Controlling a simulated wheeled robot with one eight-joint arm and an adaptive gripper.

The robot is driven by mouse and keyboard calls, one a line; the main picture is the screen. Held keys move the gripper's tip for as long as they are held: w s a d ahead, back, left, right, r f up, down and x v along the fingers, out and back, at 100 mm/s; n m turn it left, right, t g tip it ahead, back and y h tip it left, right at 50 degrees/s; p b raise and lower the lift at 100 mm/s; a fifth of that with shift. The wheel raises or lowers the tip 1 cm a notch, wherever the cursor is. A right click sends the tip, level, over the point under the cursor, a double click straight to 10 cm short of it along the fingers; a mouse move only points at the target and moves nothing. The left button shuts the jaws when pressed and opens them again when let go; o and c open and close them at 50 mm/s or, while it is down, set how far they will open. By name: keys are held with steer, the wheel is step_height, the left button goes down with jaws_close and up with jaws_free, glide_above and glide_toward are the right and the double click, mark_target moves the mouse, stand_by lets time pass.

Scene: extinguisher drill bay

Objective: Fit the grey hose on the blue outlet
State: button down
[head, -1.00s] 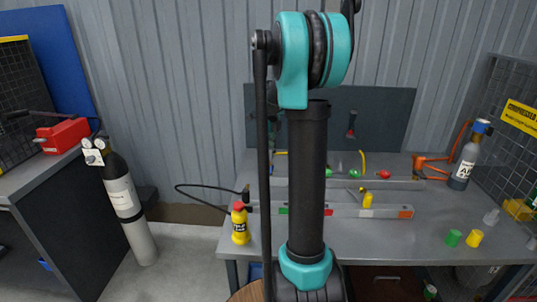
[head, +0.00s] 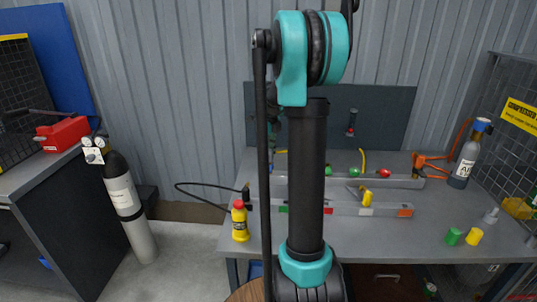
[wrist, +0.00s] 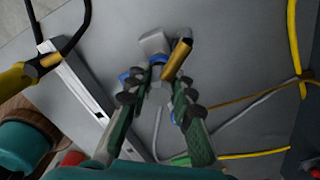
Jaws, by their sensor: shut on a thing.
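In the wrist view my gripper (wrist: 156,86) reaches over the bench with its two dark green fingers close around a small fitting. A brass cylinder (wrist: 178,60) lies at the right fingertip, beside a pale grey block (wrist: 154,42). A thin grey hose (wrist: 157,128) shows between the fingers; its held end is mostly hidden. Blue parts (wrist: 158,60) show at the fingertips and beside the left finger. I cannot tell whether hose and blue outlet touch. In the head view my arm hides the gripper and the middle of the rail.
A pale rail (head: 345,209) with coloured sections lies along the bench (head: 400,238). A yellow bottle (head: 240,222) stands at its left.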

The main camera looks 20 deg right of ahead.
steer(key=shift+f, duration=0.2)
steer(key=c, duration=1.2)
jaws_free()
